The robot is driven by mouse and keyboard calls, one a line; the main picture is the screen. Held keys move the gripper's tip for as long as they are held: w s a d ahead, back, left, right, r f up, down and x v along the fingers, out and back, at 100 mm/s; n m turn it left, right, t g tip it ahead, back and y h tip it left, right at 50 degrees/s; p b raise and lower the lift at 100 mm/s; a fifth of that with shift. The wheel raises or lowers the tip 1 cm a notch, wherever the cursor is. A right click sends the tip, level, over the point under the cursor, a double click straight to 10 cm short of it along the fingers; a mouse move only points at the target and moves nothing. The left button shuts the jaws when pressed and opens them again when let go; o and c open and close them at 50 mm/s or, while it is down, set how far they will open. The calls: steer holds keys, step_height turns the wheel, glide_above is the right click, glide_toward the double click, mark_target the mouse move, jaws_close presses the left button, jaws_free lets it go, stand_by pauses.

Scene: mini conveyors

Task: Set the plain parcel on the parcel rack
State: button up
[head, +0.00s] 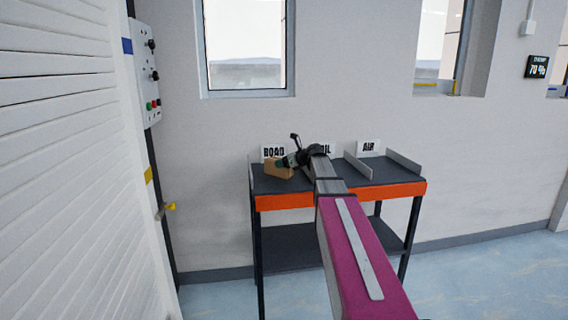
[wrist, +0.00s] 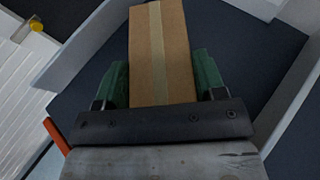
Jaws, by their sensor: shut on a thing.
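A plain brown parcel (wrist: 160,50) with a pale tape strip sits between the green fingers of my gripper (wrist: 160,85) in the wrist view. My gripper is shut on it. In the head view the parcel (head: 279,169) is at the left bay of the parcel rack (head: 340,198), in front of the "ROAD" sign (head: 273,152). The rack has a dark top, an orange front edge and upright dividers. I cannot tell whether the parcel touches the rack's top. My arm hides much of the middle bay.
The "AIR" sign (head: 369,147) marks the right bay, which looks empty. A divider (wrist: 292,85) stands right of the parcel, and a pale side wall (wrist: 85,40) stands left. A control box (head: 146,72) and white slatted panel (head: 70,160) are at the left.

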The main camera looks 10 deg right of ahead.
steer(key=o, duration=1)
steer(key=shift+r, duration=0.1)
steer(key=v, duration=1.2)
